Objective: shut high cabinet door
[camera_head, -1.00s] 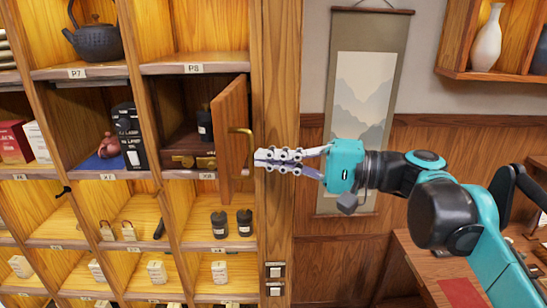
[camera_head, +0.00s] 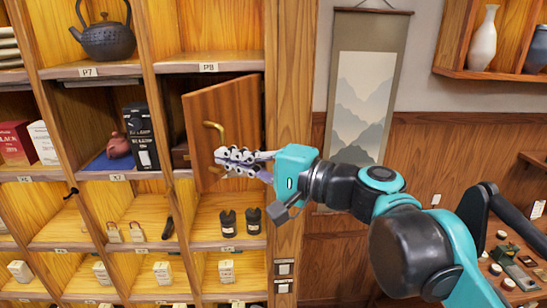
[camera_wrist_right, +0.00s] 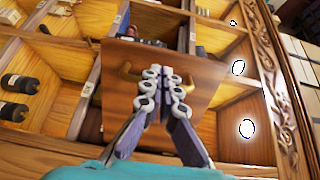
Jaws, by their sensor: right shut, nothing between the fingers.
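The high cabinet door (camera_head: 238,108) is a small wooden panel on the compartment labelled P8. It stands part open, with its hinge side at the right and its free edge at the left. A brass handle (camera_head: 214,130) is on its outer face, near the free edge. In the right wrist view, the shut fingers (camera_wrist_right: 167,82) lie over the door (camera_wrist_right: 207,92). My left gripper is not in view.
A dark teapot (camera_head: 103,36) sits on the shelf at upper left. Two dark canisters (camera_head: 228,222) stand in the compartment below the door. A hanging scroll (camera_head: 362,95) is on the wall at right. The space before the shelves looks clear.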

